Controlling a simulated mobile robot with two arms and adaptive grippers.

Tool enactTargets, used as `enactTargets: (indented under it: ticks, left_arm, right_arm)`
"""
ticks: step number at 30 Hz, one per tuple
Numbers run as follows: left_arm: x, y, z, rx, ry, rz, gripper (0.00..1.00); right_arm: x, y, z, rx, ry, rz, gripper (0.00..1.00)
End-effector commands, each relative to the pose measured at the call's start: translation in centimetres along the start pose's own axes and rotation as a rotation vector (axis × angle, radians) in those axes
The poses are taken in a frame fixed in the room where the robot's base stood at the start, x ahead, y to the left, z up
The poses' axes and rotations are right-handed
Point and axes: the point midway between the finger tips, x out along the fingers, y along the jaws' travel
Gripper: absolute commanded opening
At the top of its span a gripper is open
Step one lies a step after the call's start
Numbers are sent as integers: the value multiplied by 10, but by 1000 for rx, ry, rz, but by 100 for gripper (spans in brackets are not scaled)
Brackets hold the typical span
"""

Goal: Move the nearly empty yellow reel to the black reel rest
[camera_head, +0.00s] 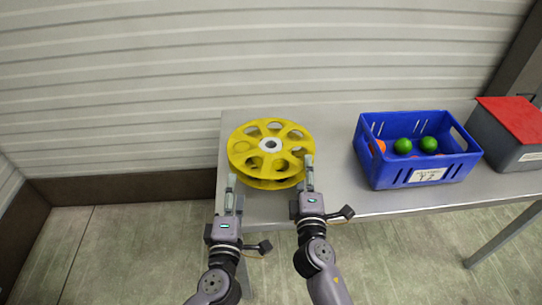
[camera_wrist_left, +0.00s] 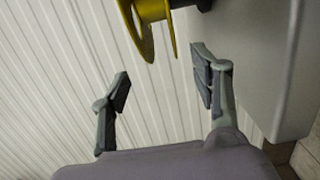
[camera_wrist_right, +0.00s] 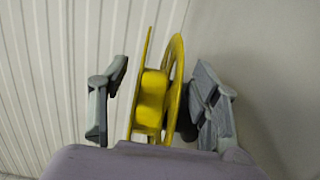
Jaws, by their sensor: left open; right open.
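The yellow reel (camera_head: 254,139) has spoked flanges and a pale hub; it lies flat-side up at the table's left end. My open right gripper (camera_head: 309,164) is at the reel's right front edge. In the right wrist view the reel (camera_wrist_right: 151,100) lies between the fingers, with no visible grip. My open left gripper (camera_head: 231,180) is at the reel's left front. In the left wrist view the reel (camera_wrist_left: 147,12) is beyond the fingertips. A dark piece (camera_wrist_right: 187,124) shows between reel and table; I cannot tell whether it is the black reel rest.
The grey table (camera_head: 335,185) has clear space between the reel and a blue crate (camera_head: 398,178) holding green and orange balls. A grey box with a red lid (camera_head: 512,115) stands at the far right. A ribbed wall (camera_head: 150,80) rises behind.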

Motion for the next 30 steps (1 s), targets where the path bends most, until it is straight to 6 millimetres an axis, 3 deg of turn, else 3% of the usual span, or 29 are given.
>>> enactTargets:
  ticks: [3,10,30]
  left_arm:
    - [0,0,0,0,0,0,57]
    - [0,0,0,0,0,0,57]
    - [0,0,0,0,0,0,57]
  right_arm:
    - [-26,-1,0,2,0,-3,57]
    - [-56,0,0,1,0,-1,57]
    - [-60,0,0,0,0,0,57]
